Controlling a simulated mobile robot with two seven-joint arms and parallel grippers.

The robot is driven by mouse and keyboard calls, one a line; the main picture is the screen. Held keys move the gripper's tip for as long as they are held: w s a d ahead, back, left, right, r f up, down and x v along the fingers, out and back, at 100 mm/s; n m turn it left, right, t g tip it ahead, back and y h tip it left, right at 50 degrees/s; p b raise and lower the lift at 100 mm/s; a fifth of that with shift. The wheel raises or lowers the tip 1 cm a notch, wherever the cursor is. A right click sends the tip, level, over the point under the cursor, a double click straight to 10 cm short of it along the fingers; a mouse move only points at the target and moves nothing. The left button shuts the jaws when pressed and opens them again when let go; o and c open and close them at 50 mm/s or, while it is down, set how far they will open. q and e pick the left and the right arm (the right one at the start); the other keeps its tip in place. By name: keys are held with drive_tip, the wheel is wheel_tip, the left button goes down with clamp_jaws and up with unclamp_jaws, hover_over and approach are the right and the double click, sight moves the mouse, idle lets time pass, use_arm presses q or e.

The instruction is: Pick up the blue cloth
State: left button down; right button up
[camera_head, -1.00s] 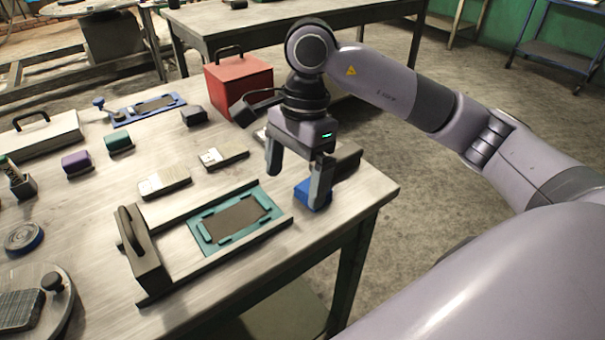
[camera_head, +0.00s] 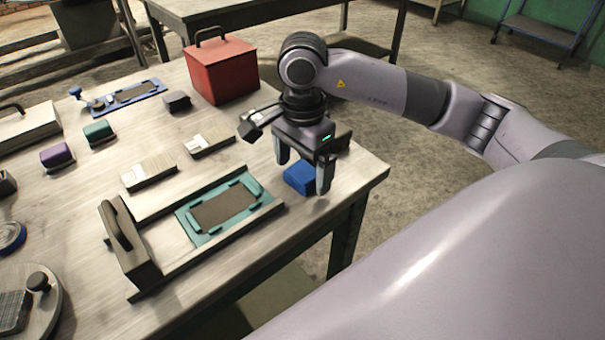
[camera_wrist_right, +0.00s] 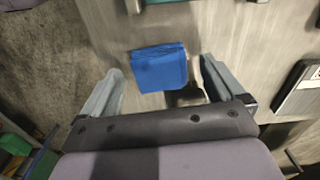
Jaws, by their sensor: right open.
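The blue cloth (camera_head: 299,178) is a small folded block lying on the metal table (camera_head: 345,178) near its right edge. It also shows in the right wrist view (camera_wrist_right: 159,68), ahead of and between the two fingers. My right gripper (camera_head: 303,176) is open and empty, with its fingers pointing down around the cloth's place. One finger partly covers the cloth in the head view. In the right wrist view the right gripper (camera_wrist_right: 158,80) shows both fingers apart, with no contact on the cloth visible. My left gripper is not in view.
A teal frame fixture (camera_head: 228,207) with a dark handled block (camera_head: 125,243) lies left of the cloth. A red box (camera_head: 222,70) stands behind the gripper. Sanding-block-like pieces (camera_head: 148,174) lie farther left. The table's right edge is close to the cloth.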

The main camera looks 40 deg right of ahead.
sight(303, 170)
drive_tip(key=c, duration=1.1)
drive_tip(key=shift+c, duration=0.2)
wheel_tip(303, 170, up, 20)
drive_tip(key=p, duration=0.3)
drive_tip(key=shift+p, duration=0.3)
drive_tip(key=o, duration=0.4)
drive_tip(key=shift+c, duration=1.4)
